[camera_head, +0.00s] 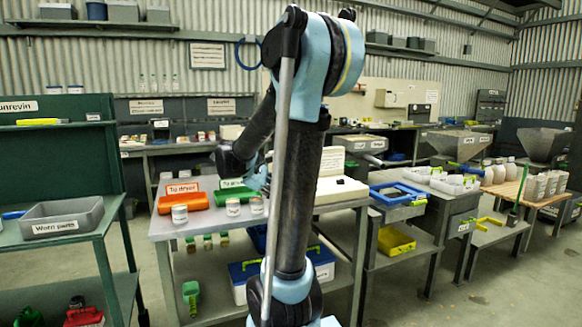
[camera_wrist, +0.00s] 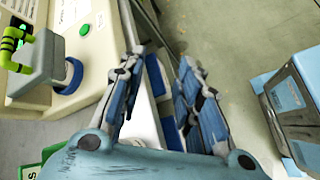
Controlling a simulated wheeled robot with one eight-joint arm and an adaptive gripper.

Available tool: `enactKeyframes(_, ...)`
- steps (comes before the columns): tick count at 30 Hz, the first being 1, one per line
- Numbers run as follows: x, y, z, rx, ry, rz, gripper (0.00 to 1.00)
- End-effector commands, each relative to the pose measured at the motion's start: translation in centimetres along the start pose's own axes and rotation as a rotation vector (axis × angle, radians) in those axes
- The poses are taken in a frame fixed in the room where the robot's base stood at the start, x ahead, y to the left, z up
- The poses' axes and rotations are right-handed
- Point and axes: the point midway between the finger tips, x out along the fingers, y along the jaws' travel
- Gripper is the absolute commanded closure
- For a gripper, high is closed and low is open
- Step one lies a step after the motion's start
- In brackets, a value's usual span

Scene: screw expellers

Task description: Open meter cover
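A cream-coloured instrument that looks like the meter (camera_head: 338,188) stands on the grey bench, just right of my arm. Part of it is hidden behind the arm. In the wrist view its cream body (camera_wrist: 100,20) fills the upper left. A grey handle with a green, black-banded grip (camera_wrist: 22,48) stands on it; I cannot tell whether this belongs to the cover. My gripper (camera_wrist: 160,62) is open, with its blue-padded fingers apart and nothing held between them. It is to the right of the handle in that view. In the head view my arm mostly hides the gripper.
A blue-lidded box (camera_head: 322,262) is on the shelf below.

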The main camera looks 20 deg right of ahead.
Motion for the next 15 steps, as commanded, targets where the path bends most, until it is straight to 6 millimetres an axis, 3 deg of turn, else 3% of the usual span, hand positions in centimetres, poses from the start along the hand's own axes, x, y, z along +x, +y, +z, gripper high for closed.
enactKeyframes(6,-1.2,5.7,-2.4,-0.161,-0.155,0.102,0.69)
enactKeyframes(15,-3.5,11.7,-6.5,-0.354,-0.393,0.207,0.69)
